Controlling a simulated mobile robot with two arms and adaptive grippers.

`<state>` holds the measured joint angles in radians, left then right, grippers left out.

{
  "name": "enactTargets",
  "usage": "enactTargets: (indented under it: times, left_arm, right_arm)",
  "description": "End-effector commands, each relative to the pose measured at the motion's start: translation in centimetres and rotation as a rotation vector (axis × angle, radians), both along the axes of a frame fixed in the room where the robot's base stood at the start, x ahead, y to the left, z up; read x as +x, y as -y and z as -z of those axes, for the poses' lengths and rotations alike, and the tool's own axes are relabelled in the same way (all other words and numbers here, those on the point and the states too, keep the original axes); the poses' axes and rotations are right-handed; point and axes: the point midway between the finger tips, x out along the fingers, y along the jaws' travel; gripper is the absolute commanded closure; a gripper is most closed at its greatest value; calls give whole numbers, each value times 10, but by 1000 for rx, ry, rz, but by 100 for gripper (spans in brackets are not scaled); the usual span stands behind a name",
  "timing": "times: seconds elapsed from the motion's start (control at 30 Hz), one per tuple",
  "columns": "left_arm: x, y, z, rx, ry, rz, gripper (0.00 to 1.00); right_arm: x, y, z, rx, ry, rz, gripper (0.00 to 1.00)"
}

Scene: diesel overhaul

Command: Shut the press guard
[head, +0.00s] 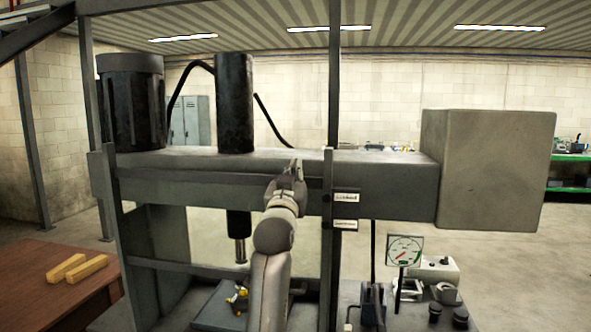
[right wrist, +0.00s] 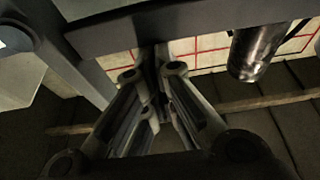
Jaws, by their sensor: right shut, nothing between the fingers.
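The press (head: 260,172) stands in front of me, with a thick grey crossbeam and a dark ram (head: 239,235) below it. What looks like its guard (head: 180,267) is a grey frame of rails and posts in front of the ram; I cannot tell its exact angle. My right gripper (head: 291,168) points up before the crossbeam, left of the post with two labels. In the right wrist view my gripper (right wrist: 152,72) has its fingers together and empty, close to a grey bar (right wrist: 190,22). I cannot tell whether they touch it. My left gripper is out of view.
A wooden table (head: 60,295) with two yellow bars (head: 80,268) stands at the left. A grey box (head: 490,170) sits at the beam's right end. A gauge (head: 404,250) and small parts stand at the lower right. Open floor lies beyond.

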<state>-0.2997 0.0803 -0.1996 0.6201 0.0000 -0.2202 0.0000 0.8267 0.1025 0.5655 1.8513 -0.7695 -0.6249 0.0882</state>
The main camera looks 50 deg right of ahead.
Motion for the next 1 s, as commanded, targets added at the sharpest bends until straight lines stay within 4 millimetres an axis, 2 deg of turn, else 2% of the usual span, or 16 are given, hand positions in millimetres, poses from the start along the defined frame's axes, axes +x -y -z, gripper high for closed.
enactTargets:
  times: [0.03,0.5,0.8,1.0]
  left_arm:
    - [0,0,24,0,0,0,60]
    - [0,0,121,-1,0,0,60]
    - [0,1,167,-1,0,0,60]
    - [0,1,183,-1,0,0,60]
  right_arm:
    - [1,1,29,6,-6,0,100]
    - [1,1,152,9,-6,-1,100]
    - [1,1,214,7,-6,0,100]
    - [1,1,236,7,-6,-1,100]
